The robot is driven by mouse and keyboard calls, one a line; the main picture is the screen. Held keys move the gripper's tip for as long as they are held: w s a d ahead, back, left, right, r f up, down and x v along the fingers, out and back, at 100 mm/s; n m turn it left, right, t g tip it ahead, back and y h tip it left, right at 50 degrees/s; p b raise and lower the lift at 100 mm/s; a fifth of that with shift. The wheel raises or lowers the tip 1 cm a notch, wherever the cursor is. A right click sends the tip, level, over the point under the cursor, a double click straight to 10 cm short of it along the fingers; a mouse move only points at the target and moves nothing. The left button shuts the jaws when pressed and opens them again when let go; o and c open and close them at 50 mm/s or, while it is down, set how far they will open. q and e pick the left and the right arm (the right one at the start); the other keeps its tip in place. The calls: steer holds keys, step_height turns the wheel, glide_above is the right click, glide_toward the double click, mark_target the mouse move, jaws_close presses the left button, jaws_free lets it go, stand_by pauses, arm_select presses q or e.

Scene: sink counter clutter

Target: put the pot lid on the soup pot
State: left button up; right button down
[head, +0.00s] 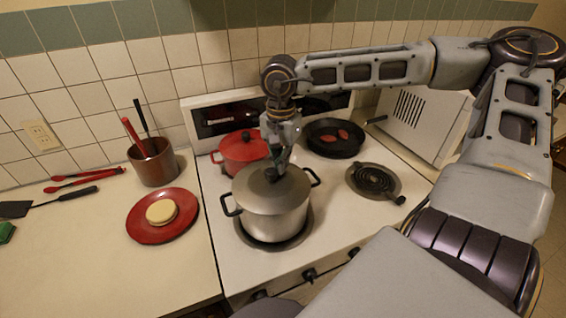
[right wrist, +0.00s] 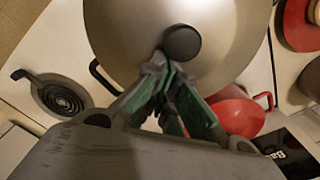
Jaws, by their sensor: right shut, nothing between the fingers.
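The soup pot (head: 272,216) is a pale metal pot with two dark side handles, standing on the front left burner of the white stove. The grey pot lid (head: 290,194) lies on top of it and looks level, with a round dark knob. The lid (right wrist: 222,62) and its knob (right wrist: 181,43) also show in the right wrist view. My right gripper (head: 272,172) is over the lid beside the knob. Its green-padded fingers (right wrist: 165,62) are shut and empty, with the tips close to the knob; I cannot tell whether they touch it. My left gripper is not in view.
A red pot (head: 236,150) stands behind the soup pot. A black pan (head: 335,139) with red pieces is at the back right. The front right coil burner (head: 373,179) is bare. On the left counter are a red plate (head: 150,235) and a brown utensil crock (head: 155,168).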

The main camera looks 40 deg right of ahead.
steer(key=shift+s+a+f, duration=0.1)
steer(key=shift+s+a, duration=0.05)
steer(key=shift+a, duration=0.1)
steer(key=shift+r, duration=0.85)
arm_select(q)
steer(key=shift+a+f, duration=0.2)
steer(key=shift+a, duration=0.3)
arm_select(e)
step_height(320, 180, up, 10)
steer(key=shift+r, duration=0.2)
